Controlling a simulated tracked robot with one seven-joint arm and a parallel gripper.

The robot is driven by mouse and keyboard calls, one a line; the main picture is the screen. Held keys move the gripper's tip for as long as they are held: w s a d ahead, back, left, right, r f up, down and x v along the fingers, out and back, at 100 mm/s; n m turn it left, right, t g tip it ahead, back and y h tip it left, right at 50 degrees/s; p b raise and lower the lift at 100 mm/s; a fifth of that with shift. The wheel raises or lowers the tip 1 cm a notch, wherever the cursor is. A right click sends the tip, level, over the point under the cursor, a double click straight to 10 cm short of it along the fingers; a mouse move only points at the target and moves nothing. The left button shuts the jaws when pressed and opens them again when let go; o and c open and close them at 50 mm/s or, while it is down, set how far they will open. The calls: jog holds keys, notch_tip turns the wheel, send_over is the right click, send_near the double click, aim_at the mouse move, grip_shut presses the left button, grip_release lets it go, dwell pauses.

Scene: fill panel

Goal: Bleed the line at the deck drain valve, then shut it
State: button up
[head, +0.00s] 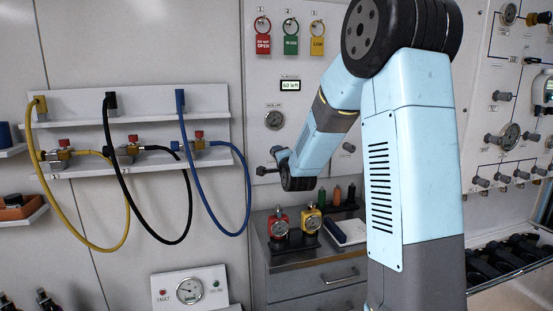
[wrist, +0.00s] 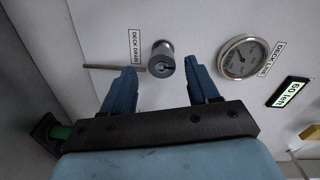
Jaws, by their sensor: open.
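The deck drain valve (wrist: 162,58) shows in the wrist view as a round grey metal knob with a dark slot in its face. It stands out from the pale panel beside a DECK DRAIN label (wrist: 135,46). A thin bar (wrist: 108,67) lies to its left, partly behind my left finger. My gripper (wrist: 161,72) is open, its two blue fingers either side of the valve in the picture, with nothing held. I cannot tell the remaining distance. A DECK LINE gauge (wrist: 243,58) is to the right. In the head view my arm's end is at the panel, below the gauge (head: 274,120).
A lit display (head: 290,85) reads "60 left". Three tags (head: 290,45), red, green and yellow, hang above it. Hoses (head: 115,175) hang from shelves at left. A drawer cabinet (head: 310,278) with red and yellow devices stands below my arm.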

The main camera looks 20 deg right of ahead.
jog(key=s, duration=1.1)
jog(key=shift+s+r, duration=0.2)
jog(key=shift+a, duration=0.15)
jog(key=s+r+n+g, duration=0.1)
jog(key=s+n+g, duration=0.5)
jog(key=s, duration=1)
jog(key=s+a+r+n+g, duration=0.1)
jog(key=s+n+g, duration=0.4)
jog(key=s, duration=1.2)
jog(key=n, duration=0.4)
jog(key=shift+s+a+g, duration=0.15)
jog(key=shift+a+g, duration=0.1)
jog(key=shift+g, duration=0.15)
jog(key=shift+r, duration=0.1)
